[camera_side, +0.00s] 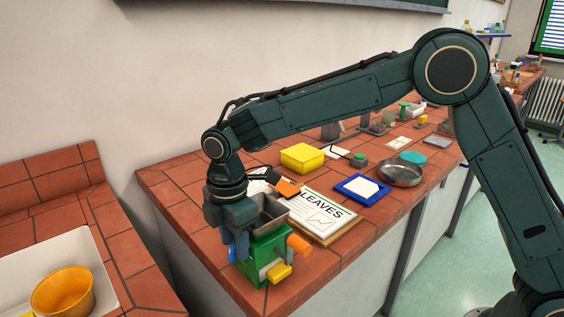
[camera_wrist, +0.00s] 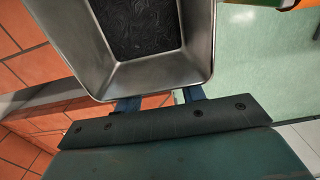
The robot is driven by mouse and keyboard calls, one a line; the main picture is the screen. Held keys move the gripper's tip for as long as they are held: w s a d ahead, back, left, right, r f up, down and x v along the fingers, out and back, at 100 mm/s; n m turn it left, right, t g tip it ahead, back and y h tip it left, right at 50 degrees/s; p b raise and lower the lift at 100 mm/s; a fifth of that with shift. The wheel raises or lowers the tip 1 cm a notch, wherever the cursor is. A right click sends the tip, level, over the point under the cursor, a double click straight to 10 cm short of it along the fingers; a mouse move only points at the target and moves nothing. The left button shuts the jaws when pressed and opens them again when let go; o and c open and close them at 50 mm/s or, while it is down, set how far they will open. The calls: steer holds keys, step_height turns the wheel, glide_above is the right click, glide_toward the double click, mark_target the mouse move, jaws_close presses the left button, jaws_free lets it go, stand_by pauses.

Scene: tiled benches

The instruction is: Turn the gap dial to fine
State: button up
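A green machine (camera_side: 262,254) stands at the near corner of the tiled bench. A grey metal hopper (camera_side: 270,212) sits on top; in the wrist view the hopper (camera_wrist: 198,45) holds dark leaf-like pieces (camera_wrist: 138,25). An orange cylinder (camera_side: 298,245) sticks out on the machine's right, and a yellow part (camera_side: 279,272) shows low at its front. I cannot tell a gap dial or its marks. My gripper (camera_side: 236,250) points down at the machine's left side, beside the hopper. Its blue fingers are apart; in the wrist view their tips pass behind the hopper rim and are hidden.
A board reading LEAVES (camera_side: 322,212) lies close behind the machine. A blue-edged tray (camera_side: 341,189), a metal pan (camera_side: 401,174) and a yellow box (camera_side: 302,158) are farther back. An orange bowl (camera_side: 62,292) stands in the basin at left. The bench edge is close to the machine.

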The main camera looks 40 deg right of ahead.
mark_target(234, 245)
steer(key=shift+f, duration=0.15)
steer(key=shift+c, duration=0.4)
jaws_close()
steer(key=shift+s+a, duration=0.1)
steer(key=shift+s, duration=0.1)
stand_by(0.7)
steer(key=shift+o, duration=0.2)
jaws_free()
steer(key=shift+o, duration=0.2)
steer(key=shift+w, duration=0.1)
step_height(234, 245, up, 14)
stand_by(0.3)
